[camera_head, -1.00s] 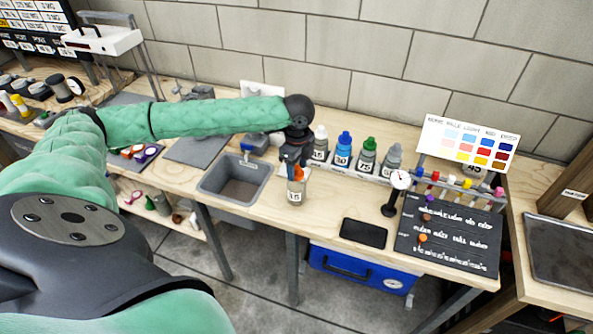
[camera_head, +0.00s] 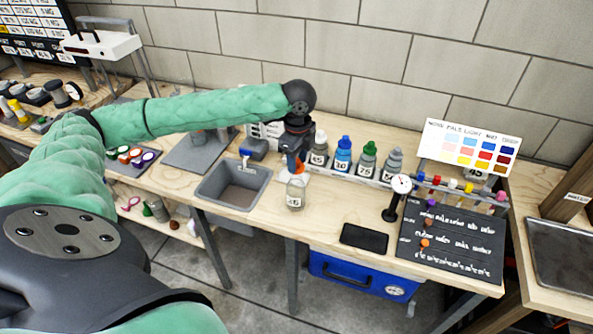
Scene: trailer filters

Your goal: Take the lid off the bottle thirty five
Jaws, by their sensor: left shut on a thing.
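The bottle thirty five (camera_head: 295,195) stands upright on the wooden bench, just right of the sink. It is a clear, pale bottle; its label is too small to read surely. Its top shows without an orange cap. My left gripper (camera_head: 300,170) points down just above and behind the bottle, shut on the orange lid (camera_head: 303,172). The lid is mostly hidden by the fingers and appears apart from the bottle's mouth, though the gap is small. My right gripper is not in view.
Behind stand bottles with white, blue (camera_head: 343,152), green (camera_head: 367,158) and grey caps. A grey sink (camera_head: 234,184) lies left. Bench between bottle and pad is clear.

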